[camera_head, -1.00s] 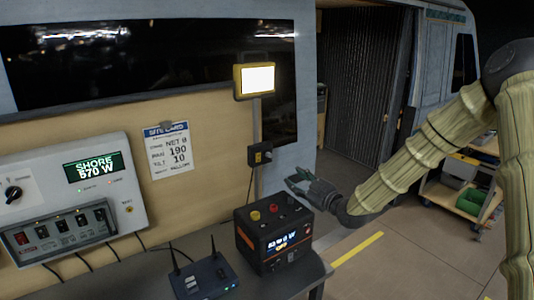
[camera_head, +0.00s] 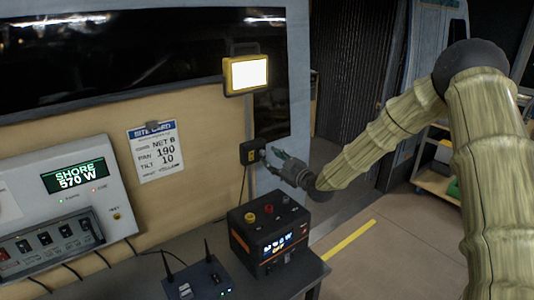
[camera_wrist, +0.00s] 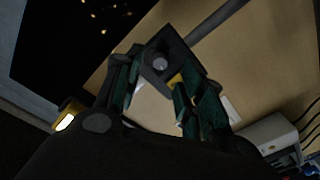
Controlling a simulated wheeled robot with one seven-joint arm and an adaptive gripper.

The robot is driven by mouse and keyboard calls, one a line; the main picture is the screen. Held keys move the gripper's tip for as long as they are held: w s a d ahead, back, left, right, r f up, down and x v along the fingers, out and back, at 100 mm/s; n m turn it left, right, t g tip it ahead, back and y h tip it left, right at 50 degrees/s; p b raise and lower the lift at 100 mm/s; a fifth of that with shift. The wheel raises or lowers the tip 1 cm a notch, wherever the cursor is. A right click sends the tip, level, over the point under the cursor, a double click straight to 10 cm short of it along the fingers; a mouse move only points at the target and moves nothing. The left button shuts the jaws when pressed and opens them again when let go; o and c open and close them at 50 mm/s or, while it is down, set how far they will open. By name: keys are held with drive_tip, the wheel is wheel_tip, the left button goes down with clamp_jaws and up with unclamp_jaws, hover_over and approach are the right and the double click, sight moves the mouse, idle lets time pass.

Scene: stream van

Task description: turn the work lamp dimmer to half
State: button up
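The work lamp (camera_head: 246,74) is a yellow-framed panel, lit bright white, on the wall. Its dimmer (camera_head: 252,152) is a small black box below it. In the wrist view the dimmer box (camera_wrist: 187,58) shows a round grey knob (camera_wrist: 160,64) facing the fingers. My gripper (camera_head: 270,160) is just right of the dimmer in the head view. In the wrist view my gripper (camera_wrist: 156,82) is open, its green fingers apart with the knob near and between their tips. Whether a finger touches the knob cannot be told. The knob's setting is not readable.
A black power unit (camera_head: 270,237) with coloured terminals stands on the bench below my gripper. A router (camera_head: 198,280) with two antennas is left of it. The shore power panel (camera_head: 60,190) and site card (camera_head: 156,150) are further left. Open floor lies right.

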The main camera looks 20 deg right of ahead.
sight(264, 154)
drive_tip(key=shift+p+x, duration=0.6)
drive_tip(key=shift+x, duration=1.25)
drive_tip(key=shift+a, duration=0.1)
clamp_jaws()
